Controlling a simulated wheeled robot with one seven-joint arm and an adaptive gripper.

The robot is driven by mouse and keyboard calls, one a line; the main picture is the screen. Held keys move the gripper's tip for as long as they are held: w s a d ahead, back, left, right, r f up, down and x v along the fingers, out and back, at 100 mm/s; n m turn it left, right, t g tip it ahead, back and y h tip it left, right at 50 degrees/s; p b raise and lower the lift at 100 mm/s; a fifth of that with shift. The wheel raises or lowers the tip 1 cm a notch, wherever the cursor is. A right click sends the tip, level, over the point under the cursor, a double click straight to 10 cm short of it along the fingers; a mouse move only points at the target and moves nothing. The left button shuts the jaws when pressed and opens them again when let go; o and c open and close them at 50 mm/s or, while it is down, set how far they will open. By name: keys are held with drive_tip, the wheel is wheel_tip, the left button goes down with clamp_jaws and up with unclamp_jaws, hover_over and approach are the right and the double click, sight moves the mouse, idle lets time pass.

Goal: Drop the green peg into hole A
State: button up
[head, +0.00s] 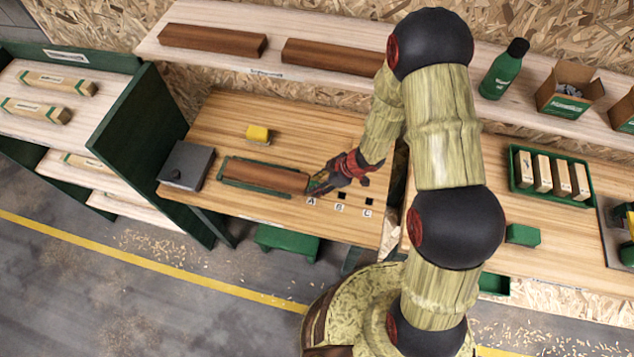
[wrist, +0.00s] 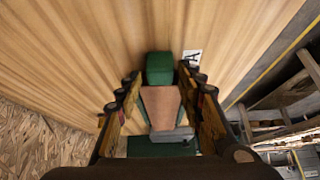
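The green peg (wrist: 160,67) shows in the wrist view between and just beyond my fingertips, with strips of wood visible on both sides of it. A white label lies beside it. In the head view a bit of green shows at my gripper (head: 318,184), just behind label A (head: 311,201). Hole A is hidden there, so I cannot tell whether the peg is in it or above it. Holes B (head: 341,195) and C (head: 369,201) show dark and empty. My gripper (wrist: 160,76) looks open, its fingers apart from the peg.
A green tray with a brown block (head: 265,176) lies left of my gripper. A grey box (head: 187,166) and a yellow block (head: 257,133) are on the same bench. A shelf with brown beams (head: 213,40) runs behind. The bench front right of label C is clear.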

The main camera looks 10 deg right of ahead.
drive_tip(key=shift+o, duration=0.9)
drive_tip(key=v, duration=1.2)
